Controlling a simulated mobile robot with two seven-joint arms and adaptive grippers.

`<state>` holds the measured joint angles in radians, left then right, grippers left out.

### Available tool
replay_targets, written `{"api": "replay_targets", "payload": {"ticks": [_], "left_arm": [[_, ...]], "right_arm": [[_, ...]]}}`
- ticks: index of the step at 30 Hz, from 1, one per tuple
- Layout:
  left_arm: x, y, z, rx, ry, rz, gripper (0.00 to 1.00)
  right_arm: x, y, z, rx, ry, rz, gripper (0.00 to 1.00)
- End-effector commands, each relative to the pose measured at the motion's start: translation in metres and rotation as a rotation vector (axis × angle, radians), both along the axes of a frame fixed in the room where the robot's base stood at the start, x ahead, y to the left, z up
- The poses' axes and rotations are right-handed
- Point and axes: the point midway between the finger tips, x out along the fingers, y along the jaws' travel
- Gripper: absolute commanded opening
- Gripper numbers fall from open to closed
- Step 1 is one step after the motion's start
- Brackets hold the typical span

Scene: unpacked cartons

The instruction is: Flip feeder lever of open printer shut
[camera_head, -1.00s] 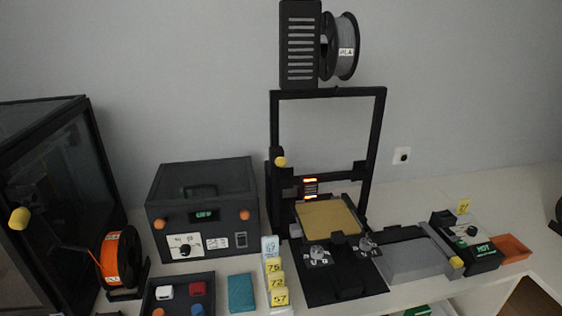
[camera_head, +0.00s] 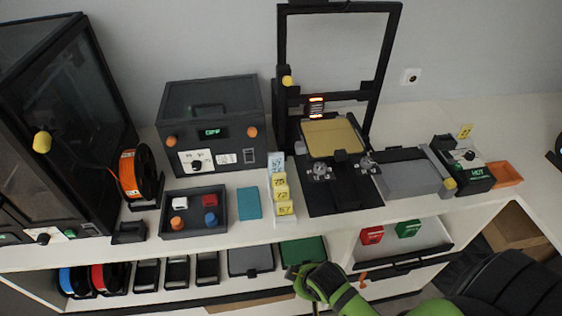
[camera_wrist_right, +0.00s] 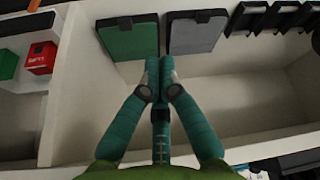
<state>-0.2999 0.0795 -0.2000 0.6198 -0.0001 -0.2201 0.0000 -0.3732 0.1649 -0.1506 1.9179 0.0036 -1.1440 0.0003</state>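The open printer (camera_head: 391,50) stands on the white bench at the back, a black upright frame with a gold bed (camera_head: 333,137). A yellow knob (camera_head: 288,81), which looks like the feeder lever's end, sits at its left post; its lever arm is too small to make out. My right gripper (camera_head: 297,276) is green, low in front of the bench by the lower shelf, well below and in front of the printer. In the right wrist view its fingers (camera_wrist_right: 160,65) meet at the tips, with nothing seen held. My left gripper is not in view.
An enclosed printer (camera_head: 60,110) with a yellow knob, an orange spool (camera_head: 138,172) and a grey dryer box (camera_head: 212,115) stand left. Number tags (camera_head: 283,193) stand before the printer, a grey device (camera_head: 410,178) right. The shelf below holds a green pad (camera_head: 303,251) and spools.

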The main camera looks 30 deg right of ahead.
Motion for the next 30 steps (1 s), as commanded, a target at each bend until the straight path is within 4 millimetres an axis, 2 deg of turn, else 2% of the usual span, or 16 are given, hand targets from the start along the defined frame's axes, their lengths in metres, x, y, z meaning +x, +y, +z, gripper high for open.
{"api": "replay_targets", "payload": {"ticks": [1, 5, 7, 11, 14, 18, 21, 24, 27, 30], "left_arm": [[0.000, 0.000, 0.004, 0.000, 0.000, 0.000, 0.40], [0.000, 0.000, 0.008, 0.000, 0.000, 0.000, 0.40], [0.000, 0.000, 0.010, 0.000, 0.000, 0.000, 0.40], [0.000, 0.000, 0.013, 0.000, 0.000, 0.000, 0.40], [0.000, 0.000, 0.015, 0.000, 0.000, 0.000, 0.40], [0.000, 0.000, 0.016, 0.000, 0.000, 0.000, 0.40], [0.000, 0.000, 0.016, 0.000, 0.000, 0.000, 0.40], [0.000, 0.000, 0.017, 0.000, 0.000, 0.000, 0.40], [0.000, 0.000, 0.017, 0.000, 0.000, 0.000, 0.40], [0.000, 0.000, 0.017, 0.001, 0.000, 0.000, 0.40]], "right_arm": [[0.004, 0.000, 0.023, 0.000, -0.017, 0.001, 0.00], [0.009, 0.001, 0.065, -0.002, -0.049, 0.005, 0.00], [0.017, -0.001, 0.092, -0.009, -0.084, 0.010, 0.00], [0.065, -0.011, 0.152, -0.051, -0.231, 0.039, 0.00], [0.102, -0.019, 0.205, -0.090, -0.363, 0.064, 0.00], [0.152, -0.032, 0.286, -0.158, -0.561, 0.095, 0.00], [0.182, -0.041, 0.345, -0.212, -0.702, 0.113, 0.00], [0.200, -0.049, 0.398, -0.260, -0.820, 0.125, 0.00], [0.210, -0.053, 0.439, -0.296, -0.907, 0.131, 0.00], [0.214, -0.056, 0.465, -0.320, -0.962, 0.135, 0.00]]}}
